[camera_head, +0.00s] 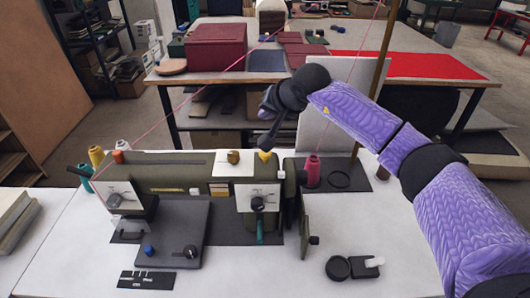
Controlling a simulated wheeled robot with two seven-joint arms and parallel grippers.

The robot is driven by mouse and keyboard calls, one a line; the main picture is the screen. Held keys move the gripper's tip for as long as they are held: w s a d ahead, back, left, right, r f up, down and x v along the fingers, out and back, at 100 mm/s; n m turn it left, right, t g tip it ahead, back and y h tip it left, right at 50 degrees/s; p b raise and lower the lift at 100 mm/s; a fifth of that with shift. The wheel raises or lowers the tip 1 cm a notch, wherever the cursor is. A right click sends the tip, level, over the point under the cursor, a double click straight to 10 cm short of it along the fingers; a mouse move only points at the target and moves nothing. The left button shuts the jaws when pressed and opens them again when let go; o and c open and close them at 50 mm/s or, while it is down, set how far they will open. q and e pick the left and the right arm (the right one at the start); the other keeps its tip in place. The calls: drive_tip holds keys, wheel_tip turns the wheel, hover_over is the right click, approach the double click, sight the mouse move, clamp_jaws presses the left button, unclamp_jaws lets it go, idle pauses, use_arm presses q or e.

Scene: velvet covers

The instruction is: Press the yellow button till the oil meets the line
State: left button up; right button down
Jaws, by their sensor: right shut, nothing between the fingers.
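A dark green sewing machine (175,174) stands on the white table. A small yellow button (264,156) is on top of its right end. My right gripper (266,142) is shut and empty, pointing down just above the yellow button. I cannot tell whether its tips touch the button. A brass-coloured round part (233,157) sits on a pale plate left of the button. The oil level and its line are too small to make out. My left gripper is out of view.
A dark red thread cone (312,170) stands right of the machine, near a thin upright pole. Several spools stand at its left end. A small black dish (338,268) lies at the front right. The table's front right is mostly clear.

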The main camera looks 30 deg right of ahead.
sight(265, 157)
wheel_tip(265, 157, down, 8)
drive_tip(key=b, duration=0.6)
drive_tip(key=shift+f, duration=0.2)
drive_tip(key=shift+r, duration=0.1)
idle(0.6)
idle(0.7)
drive_tip(key=shift+f, duration=0.45)
